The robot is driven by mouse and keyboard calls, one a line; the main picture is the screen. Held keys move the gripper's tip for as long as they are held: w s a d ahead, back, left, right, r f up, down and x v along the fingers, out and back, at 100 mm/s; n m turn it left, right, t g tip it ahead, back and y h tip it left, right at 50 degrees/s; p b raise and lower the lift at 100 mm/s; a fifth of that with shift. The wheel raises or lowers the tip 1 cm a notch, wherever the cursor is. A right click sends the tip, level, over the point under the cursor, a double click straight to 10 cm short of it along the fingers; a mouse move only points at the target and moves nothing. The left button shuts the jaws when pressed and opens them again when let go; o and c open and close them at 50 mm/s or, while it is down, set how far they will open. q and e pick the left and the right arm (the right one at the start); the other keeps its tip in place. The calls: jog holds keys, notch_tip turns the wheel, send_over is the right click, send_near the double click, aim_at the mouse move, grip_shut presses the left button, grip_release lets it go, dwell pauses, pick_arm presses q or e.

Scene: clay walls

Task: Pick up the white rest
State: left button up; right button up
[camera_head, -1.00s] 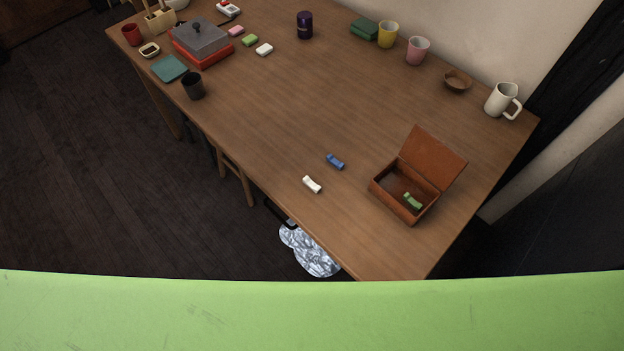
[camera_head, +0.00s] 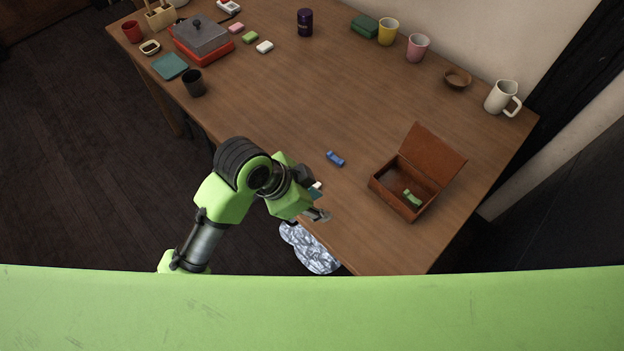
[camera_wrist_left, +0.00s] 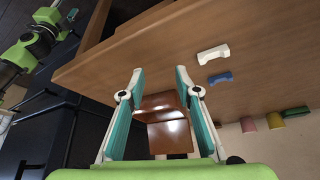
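The white rest (camera_head: 318,185) is on the table's near edge in the head view, mostly hidden behind my left gripper (camera_head: 318,202). In the left wrist view the white rest (camera_wrist_left: 213,54) is in full view, lying on the table to the right of the fingers. My left gripper (camera_wrist_left: 160,75) is open, its two teal fingers apart with nothing between them. It is close to the white rest but not around it. Part of my other arm shows at the left of the wrist view; its fingers are too small to judge.
A blue rest (camera_head: 335,158) lies beyond the white one. An open brown box (camera_head: 388,187) with a green rest (camera_head: 412,198) inside stands to the right. Mugs, a bowl (camera_head: 457,79) and a red-based pot (camera_head: 200,40) stand farther off. The table's middle is clear.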

pick_arm(q)
jog(key=w+d+r+m, duration=0.1)
jog(key=m, duration=0.1)
jog(key=w+d+r+m+g, duration=0.1)
jog(key=d+m, duration=0.1)
jog(key=shift+d+r+y, duration=0.2)
jog(key=shift+r+y, duration=0.1)
jog(key=shift+r, duration=0.05)
jog(key=w+a+r+m+g+y, duration=0.1)
jog(key=w+a+r+m+y, duration=0.2)
jog(key=w+r+m+y, duration=0.35)
jog(key=f, duration=0.2)
jog(key=f+m+h, duration=0.1)
jog(key=f, duration=0.2)
jog(key=f+m+h, duration=0.1)
jog(key=f, duration=0.2)
jog(key=shift+w+a+m, duration=0.1)
jog(key=shift+a+m, duration=0.1)
jog(key=shift+m, duration=0.05)
jog(key=shift+a+f+p, duration=0.15)
jog(key=shift+f+p, duration=0.05)
jog(key=shift+f, duration=1.15)
jog(key=shift+a+f+p, duration=0.15)
jog(key=shift+f+p, duration=0.05)
jog(key=shift+f, duration=1.1)
grip_shut()
